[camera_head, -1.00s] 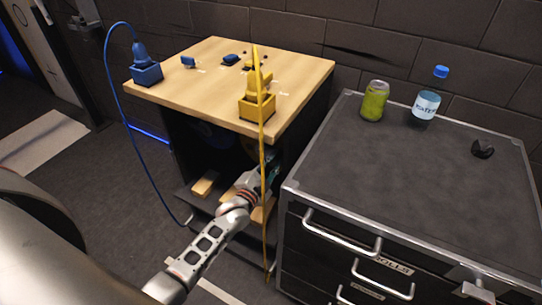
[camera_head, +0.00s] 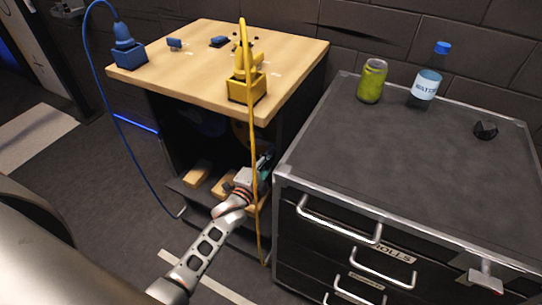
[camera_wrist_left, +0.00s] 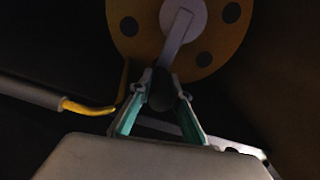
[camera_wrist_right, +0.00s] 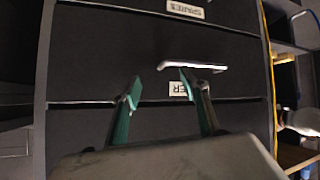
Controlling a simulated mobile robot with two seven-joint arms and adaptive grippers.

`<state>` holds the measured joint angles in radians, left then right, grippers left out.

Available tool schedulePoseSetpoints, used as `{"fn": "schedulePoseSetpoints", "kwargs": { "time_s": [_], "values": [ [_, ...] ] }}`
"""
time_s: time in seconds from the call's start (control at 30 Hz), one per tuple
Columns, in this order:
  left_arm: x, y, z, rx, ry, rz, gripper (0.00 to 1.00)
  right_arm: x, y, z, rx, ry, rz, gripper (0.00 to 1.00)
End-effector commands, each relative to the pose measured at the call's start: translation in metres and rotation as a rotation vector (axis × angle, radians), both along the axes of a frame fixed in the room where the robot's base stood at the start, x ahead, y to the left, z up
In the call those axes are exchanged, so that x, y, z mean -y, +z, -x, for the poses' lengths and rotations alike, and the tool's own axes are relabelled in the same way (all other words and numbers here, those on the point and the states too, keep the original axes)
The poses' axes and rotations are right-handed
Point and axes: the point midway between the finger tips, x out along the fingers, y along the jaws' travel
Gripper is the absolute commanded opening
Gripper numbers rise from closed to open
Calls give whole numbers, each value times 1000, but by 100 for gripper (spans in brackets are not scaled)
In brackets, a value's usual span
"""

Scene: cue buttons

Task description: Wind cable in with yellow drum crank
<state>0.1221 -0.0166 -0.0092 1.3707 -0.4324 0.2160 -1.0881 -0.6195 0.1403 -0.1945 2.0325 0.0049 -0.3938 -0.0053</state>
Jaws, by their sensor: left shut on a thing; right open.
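The yellow drum (camera_wrist_left: 215,40) shows in the left wrist view as a round orange-yellow disc with dark holes and a pale hub. A grey crank arm (camera_wrist_left: 176,42) runs down from the hub to a dark handle (camera_wrist_left: 163,88). My left gripper (camera_wrist_left: 160,95) is shut on that handle. In the head view my left gripper (camera_head: 258,172) reaches into the open front of the wooden-topped bench, and the drum is mostly hidden in shadow. The yellow cable (camera_head: 253,150) hangs from a yellow block (camera_head: 246,88) down to the floor. My right gripper (camera_wrist_right: 160,95) is open and empty before drawer fronts.
A blue cable (camera_head: 125,140) hangs from a blue block (camera_head: 128,55) at the left. Wooden blocks (camera_head: 196,174) lie on the bench's lower shelf. A dark drawer cabinet (camera_head: 400,150) stands at the right, carrying a green can (camera_head: 372,82) and a water bottle (camera_head: 426,85).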

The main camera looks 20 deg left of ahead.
Motion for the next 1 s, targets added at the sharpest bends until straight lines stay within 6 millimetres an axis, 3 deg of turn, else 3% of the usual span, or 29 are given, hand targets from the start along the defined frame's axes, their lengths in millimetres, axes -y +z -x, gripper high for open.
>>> {"fn": "schedulePoseSetpoints", "kwargs": {
  "time_s": [0.27,0.3,0.37,0.77,1.0],
  "values": [
    [3,-6,2,-12,-3,0,0,-1,-5,6,-12,3,0,45],
    [3,-6,2,-12,-3,0,20,-2,-5,7,-14,3,0,45],
    [3,-6,2,-12,-3,0,34,-2,-6,8,-17,3,-1,45],
    [0,-2,5,-4,-1,0,34,-1,-8,8,-20,6,1,45],
    [-2,-4,40,-6,-1,0,34,-1,-7,7,-16,4,1,45]
  ]
}}
